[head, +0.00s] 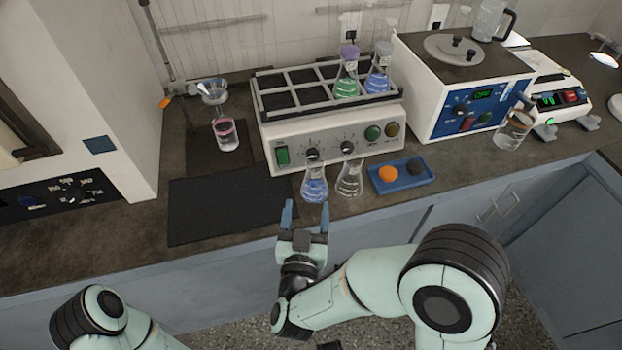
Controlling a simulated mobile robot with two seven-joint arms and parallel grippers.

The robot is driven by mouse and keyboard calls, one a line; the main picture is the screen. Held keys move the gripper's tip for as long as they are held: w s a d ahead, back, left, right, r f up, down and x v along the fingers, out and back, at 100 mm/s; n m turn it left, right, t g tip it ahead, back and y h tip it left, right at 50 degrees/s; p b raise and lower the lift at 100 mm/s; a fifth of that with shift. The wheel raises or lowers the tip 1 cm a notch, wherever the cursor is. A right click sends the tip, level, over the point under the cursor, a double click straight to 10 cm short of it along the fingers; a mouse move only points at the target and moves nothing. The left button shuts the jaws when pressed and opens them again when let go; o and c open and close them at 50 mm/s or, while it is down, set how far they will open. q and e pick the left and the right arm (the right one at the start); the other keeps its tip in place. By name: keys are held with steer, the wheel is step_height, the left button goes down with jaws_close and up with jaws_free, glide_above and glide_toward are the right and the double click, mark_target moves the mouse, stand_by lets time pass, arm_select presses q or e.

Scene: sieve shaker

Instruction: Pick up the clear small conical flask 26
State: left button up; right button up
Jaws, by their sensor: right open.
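A clear, empty-looking small conical flask (350,180) stands upright on the counter in front of the shaker. No number can be read on it. Close to its left stands a conical flask with blue liquid (314,188). My right gripper (306,213) is open and empty at the counter's front edge, its blue fingers pointing toward the counter. It is in front of the blue-liquid flask and to the left of the clear flask. Of my left arm, only a part shows at the lower left; its gripper is out of view.
A blue tray (410,186) with an orange and a dark stopper lies right of the clear flask. The shaker (335,138) holds flasks with green and blue liquid. A dark mat (215,210) lies bare at left. A funnel sits over a vessel (226,135) behind it.

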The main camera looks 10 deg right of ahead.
mark_target(314, 174)
steer(key=x, duration=0.7)
steer(key=shift+d, duration=0.1)
steer(key=x, duration=0.5)
steer(key=shift+d+f, duration=0.1)
steer(key=shift+d, duration=0.25)
jaws_close()
steer(key=shift+r, duration=0.25)
